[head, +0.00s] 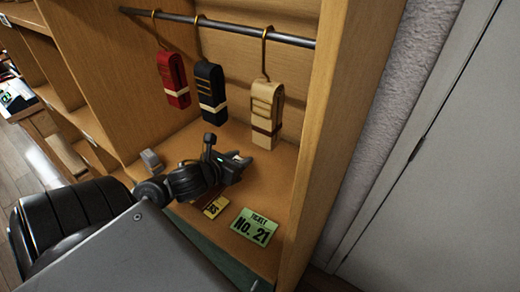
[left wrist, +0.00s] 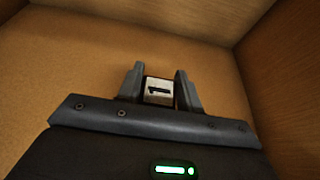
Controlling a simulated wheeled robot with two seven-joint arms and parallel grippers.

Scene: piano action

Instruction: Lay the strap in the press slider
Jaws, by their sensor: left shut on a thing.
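My left gripper (head: 234,164) is low inside the wooden cabinet, above its floor. In the left wrist view its fingers (left wrist: 159,88) are shut on a small block-like thing (left wrist: 159,85) with a pale face, a black mark and reddish-brown edges. I cannot tell whether this is the strap. Three folded straps hang from hooks on the rail: a red one (head: 173,80), a black one (head: 210,90) and a tan one (head: 265,110). I cannot pick out the press slider with certainty. My right gripper is not in view.
A dark metal rail (head: 245,33) crosses the cabinet top. A green ticket reading No. 21 (head: 254,227) and a yellow tag (head: 216,207) lie at the front of the cabinet floor. A small grey block (head: 151,160) stands at left. The right cabinet wall (head: 335,110) is close.

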